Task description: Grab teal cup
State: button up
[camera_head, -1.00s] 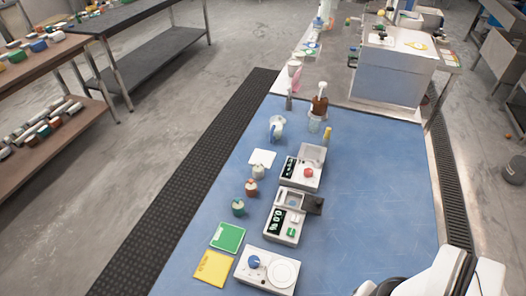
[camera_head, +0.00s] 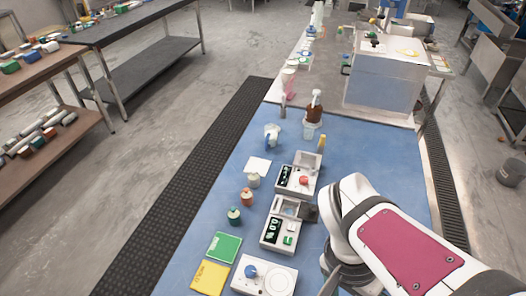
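The teal cup (camera_head: 234,216) is a small dark green-teal cup with a pale top. It stands on the blue table in the camera_head view, left of the middle device and above the green card. My gripper (camera_head: 345,279) shows only in part, as a grey piece at the lower left of my white arm. It is well to the right of the teal cup and apart from it. Whether its fingers are open or shut cannot be made out.
A green card (camera_head: 223,247) and a yellow card (camera_head: 210,277) lie in front. The blue table (camera_head: 385,150) is clear at right.

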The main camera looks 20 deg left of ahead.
jog(key=w+a+f+t+h, duration=0.2)
jog(key=w+a+h, duration=0.1)
jog(key=w+a, duration=0.25)
jog(key=n+t+y, duration=0.4)
jog(key=t, duration=0.7)
send_near(230, 216)
jog(key=x, duration=1)
jog(key=shift+w+f, duration=0.15)
grip_shut()
